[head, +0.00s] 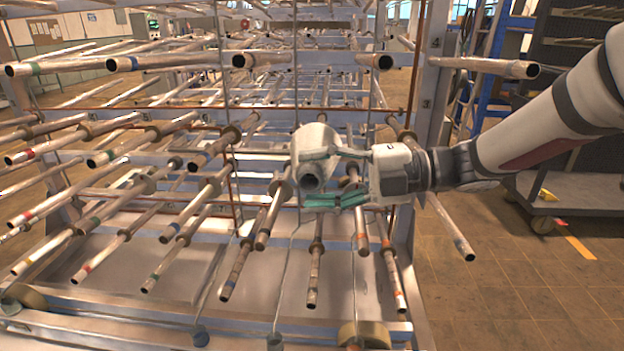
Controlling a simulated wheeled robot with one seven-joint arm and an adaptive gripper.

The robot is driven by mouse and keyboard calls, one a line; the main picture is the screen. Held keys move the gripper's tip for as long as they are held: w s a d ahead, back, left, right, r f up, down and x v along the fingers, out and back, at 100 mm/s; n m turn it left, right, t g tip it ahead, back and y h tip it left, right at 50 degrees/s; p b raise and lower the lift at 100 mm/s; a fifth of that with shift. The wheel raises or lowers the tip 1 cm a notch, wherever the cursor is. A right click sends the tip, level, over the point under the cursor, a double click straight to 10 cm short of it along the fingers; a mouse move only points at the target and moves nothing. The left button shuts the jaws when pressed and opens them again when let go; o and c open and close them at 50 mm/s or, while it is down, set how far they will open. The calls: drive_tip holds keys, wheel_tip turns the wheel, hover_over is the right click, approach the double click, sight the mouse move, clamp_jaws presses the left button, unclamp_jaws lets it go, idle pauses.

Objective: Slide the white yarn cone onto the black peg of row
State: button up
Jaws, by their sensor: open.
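The white yarn cone (312,142) is near the middle of the head view, with its narrow end and dark round opening facing me. My gripper (328,178) reaches in from the right and is open, with teal finger pads beside and below the cone. Part of the cone is hidden by the fingers, and I cannot tell whether they touch it. The cone overlaps the peg rows in the picture; I cannot tell whether a peg is inside it. Several metal pegs carry coloured bands; I cannot tell which one is the black peg.
A rack frame (430,95) holds many pegs sticking out towards me, including a long upper right peg (485,66) and a lower right one (450,228). A grey cart (575,190) stands at the right. Open floor (500,290) lies at the lower right.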

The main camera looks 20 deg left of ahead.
drive_tip(key=v, duration=1.1)
